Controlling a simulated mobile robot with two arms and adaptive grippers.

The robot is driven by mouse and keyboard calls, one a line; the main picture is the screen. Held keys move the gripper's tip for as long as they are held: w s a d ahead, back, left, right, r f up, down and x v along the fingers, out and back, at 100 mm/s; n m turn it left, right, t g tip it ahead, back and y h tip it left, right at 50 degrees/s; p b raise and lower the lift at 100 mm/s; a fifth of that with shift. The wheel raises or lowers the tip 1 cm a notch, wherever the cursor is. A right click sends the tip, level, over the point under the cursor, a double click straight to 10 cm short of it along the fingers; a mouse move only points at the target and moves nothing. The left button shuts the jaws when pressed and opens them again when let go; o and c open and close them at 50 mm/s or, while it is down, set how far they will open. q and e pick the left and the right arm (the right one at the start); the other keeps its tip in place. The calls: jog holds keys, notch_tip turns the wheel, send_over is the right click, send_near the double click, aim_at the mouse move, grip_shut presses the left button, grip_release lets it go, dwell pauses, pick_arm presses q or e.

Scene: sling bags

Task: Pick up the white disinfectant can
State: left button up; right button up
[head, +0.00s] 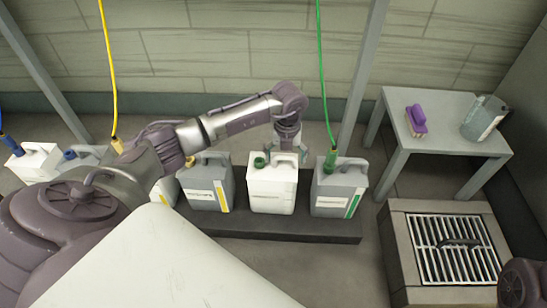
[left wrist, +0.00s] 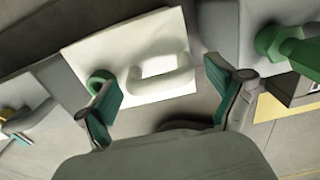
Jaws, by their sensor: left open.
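A white can (head: 272,195) with a green cap and a top handle stands upright on a low dark platform, between two grey cans. Its top also shows in the left wrist view (left wrist: 135,45). My left gripper (head: 288,148) is above this can, its fingers pointing down. In the left wrist view the teal-padded fingers (left wrist: 162,70) are open, with the white handle in front of and between them. Nothing is held. I cannot tell whether a finger touches the can. Another white can (head: 33,163) with a blue cap stands at the far left. My right gripper is not in view.
A grey can (head: 340,190) with a green hose stands close on the right, another grey can (head: 208,188) close on the left. A side table (head: 455,140) holds a purple brush (head: 416,121) and a grey-blue jug (head: 484,118). A floor grate (head: 458,250) lies at right.

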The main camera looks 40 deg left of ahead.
pick_arm(q)
jog(key=shift+r, duration=0.1)
grip_shut()
dwell(0.4)
